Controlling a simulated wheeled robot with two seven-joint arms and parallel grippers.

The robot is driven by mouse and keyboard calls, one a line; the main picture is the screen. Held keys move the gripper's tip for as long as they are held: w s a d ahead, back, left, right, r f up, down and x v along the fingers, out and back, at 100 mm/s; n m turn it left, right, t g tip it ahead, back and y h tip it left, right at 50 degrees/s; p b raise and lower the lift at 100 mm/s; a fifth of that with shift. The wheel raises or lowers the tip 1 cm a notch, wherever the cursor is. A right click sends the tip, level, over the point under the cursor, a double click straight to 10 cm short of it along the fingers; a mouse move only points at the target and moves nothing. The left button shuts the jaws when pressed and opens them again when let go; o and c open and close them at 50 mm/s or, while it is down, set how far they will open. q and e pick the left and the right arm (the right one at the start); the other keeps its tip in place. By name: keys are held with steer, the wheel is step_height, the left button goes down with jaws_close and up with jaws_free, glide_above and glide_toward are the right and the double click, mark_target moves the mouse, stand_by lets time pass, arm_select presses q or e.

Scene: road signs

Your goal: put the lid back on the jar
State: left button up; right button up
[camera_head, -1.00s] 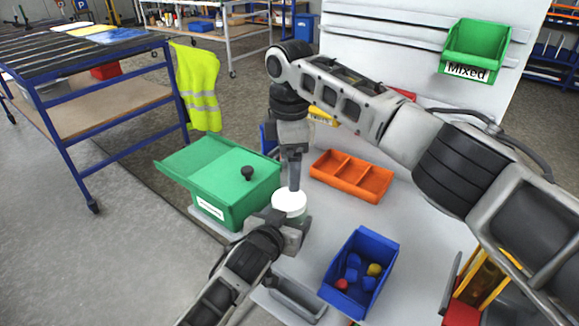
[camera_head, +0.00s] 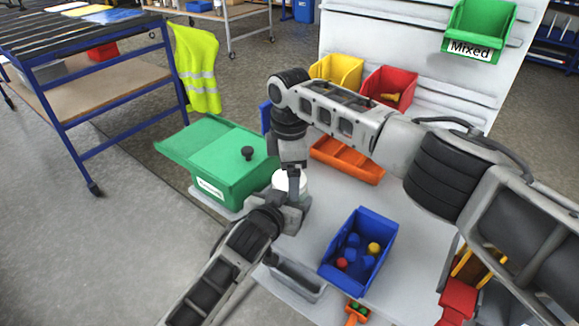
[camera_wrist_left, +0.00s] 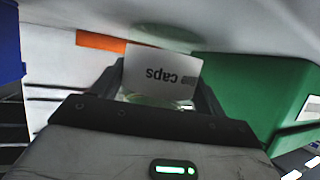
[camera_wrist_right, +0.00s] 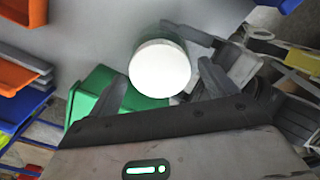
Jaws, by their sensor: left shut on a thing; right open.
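The jar shows in the left wrist view with a white label reading "caps" (camera_wrist_left: 162,75), upside down in that picture. My left gripper (camera_head: 290,212) is shut around the jar, with a finger on either side. The white round lid (camera_wrist_right: 160,69) faces the right wrist camera and appears to sit on top of the jar; the seam is not clear. In the head view the white top (camera_head: 280,180) is partly hidden by my right gripper (camera_head: 292,192). The right gripper is open above the jar, its fingers on either side of the lid in its wrist view, apparently holding nothing.
A green box (camera_head: 225,178) with a black knob stands just left of the jar. An orange tray (camera_head: 345,160) lies behind, and a blue bin (camera_head: 340,278) with small coloured pieces is at front right. Yellow (camera_head: 337,70) and red (camera_head: 390,88) bins stand at the back.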

steer(key=c, duration=1)
steer(key=o, duration=1.1)
steer(key=shift+r, duration=2.25)
steer(key=shift+o, duration=1.3)
